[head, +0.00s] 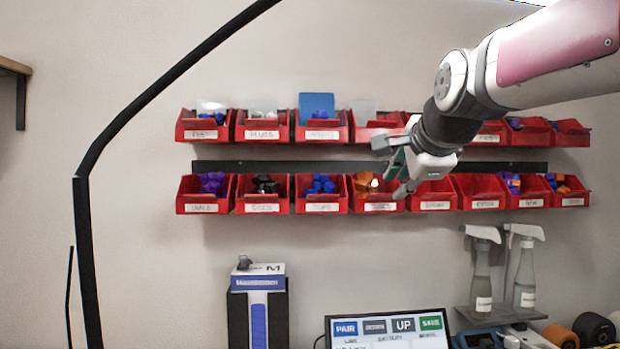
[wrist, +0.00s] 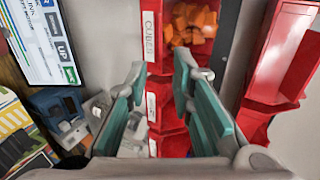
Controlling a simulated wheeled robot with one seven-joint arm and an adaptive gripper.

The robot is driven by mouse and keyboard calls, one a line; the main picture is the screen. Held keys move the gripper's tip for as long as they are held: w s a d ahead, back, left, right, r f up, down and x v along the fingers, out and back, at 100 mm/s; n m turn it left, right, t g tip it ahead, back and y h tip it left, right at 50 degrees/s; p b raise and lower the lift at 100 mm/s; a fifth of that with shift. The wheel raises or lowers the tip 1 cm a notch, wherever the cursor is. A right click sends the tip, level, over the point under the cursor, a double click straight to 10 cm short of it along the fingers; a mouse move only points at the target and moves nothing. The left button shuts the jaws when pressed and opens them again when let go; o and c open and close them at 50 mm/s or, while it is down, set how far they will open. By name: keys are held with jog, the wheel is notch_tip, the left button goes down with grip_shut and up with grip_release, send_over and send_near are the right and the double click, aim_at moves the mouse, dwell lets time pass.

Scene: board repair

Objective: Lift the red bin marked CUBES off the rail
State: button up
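The red bin marked CUBES (wrist: 152,38) is at the top middle of the wrist view, with its white label on the left side and orange cubes in it. In the head view the bin holding orange pieces (head: 361,196) is in the lower row. Its label is too small to read there, and my gripper partly covers the bin. My gripper (head: 390,168) is open and empty in front of this bin. In the wrist view the green-padded fingers of my gripper (wrist: 160,72) are spread apart, with the CUBES bin beyond their tips.
Other red bins flank it in the lower row, with an empty bin (head: 432,192) to its right. An upper row of bins (head: 264,125) hangs above the dark rail (head: 280,166). Below are a screen (head: 390,328), spray bottles (head: 481,280) and a box (head: 258,310).

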aim_at(391, 194)
jog(key=shift+x, duration=2.5)
grip_shut()
jog(key=shift+r+g+p, duration=0.3)
jog(key=shift+r+p, duration=0.25)
jog(key=shift+p, duration=0.8)
jog(key=shift+r+b, duration=0.35)
jog(key=shift+b, duration=0.1)
jog(key=shift+p, duration=0.4)
